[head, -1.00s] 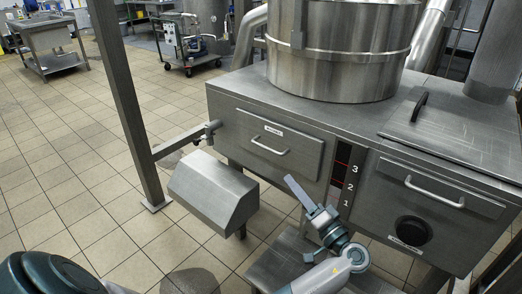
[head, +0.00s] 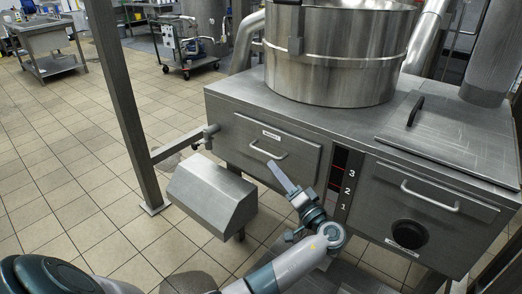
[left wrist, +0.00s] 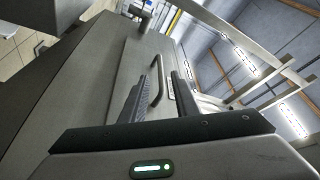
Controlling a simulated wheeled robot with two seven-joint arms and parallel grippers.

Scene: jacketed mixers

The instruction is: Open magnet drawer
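The drawer front (head: 290,160) on the left of the steel housing is shut flush. It has a small label, too small to read, and a bar handle (head: 268,152). My left gripper (head: 279,175) is just in front of and below this handle in the head view, its fingers seen edge-on. In the left wrist view the gripper (left wrist: 158,95) is open, and the handle (left wrist: 156,80) shows ahead between its two fingers, apart from them as far as I can tell. My right gripper is not in view.
A second front with a bar handle (head: 430,197) and a round dark opening (head: 409,234) is to the right. A strip numbered 1 to 3 (head: 343,185) separates them. A sloped steel box (head: 212,195) and a post (head: 120,100) stand left. Open tiled floor lies farther left.

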